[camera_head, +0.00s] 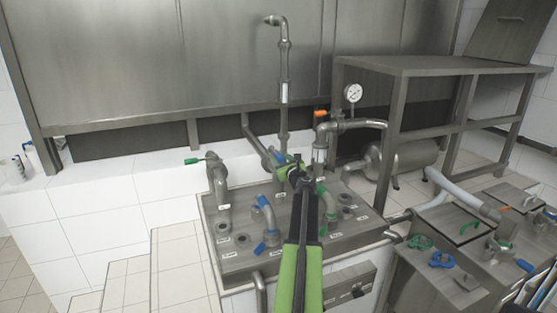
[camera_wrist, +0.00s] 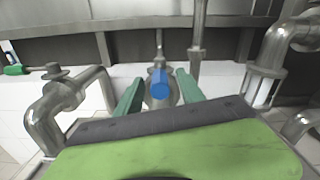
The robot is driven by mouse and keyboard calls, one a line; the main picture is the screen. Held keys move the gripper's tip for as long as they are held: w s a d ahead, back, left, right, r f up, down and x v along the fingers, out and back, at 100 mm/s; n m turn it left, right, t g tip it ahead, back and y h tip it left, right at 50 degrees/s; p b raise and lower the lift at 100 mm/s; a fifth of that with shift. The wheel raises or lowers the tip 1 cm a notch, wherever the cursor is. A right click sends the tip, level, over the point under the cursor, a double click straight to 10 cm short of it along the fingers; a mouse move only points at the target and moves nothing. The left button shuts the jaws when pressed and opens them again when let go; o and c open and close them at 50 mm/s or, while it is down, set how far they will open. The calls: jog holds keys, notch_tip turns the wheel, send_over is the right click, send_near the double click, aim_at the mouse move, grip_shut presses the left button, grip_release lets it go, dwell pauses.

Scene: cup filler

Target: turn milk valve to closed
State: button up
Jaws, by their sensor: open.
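My gripper (camera_head: 290,168) is at the end of my green and black arm, over the metal valve panel (camera_head: 335,238). In the wrist view its two green fingers stand apart, one each side of a blue valve handle (camera_wrist: 160,84). The handle is seen end-on in front of a steel pipe fitting; I cannot tell whether the fingers touch it. In the head view this blue handle (camera_head: 278,157) shows just left of my gripper, partly hidden. Labels on the panel are too small to read, so I cannot tell which valve is milk.
A bent pipe with a green handle (camera_head: 194,161) stands at the panel's left. An orange-handled valve (camera_head: 320,114) and a pressure gauge (camera_head: 353,93) are behind right. A metal rack (camera_head: 440,68) stands right.

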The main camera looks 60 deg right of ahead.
jog(key=shift+w+d, duration=0.4)
jog(key=shift+w, duration=0.2)
grip_shut()
dwell(1.0)
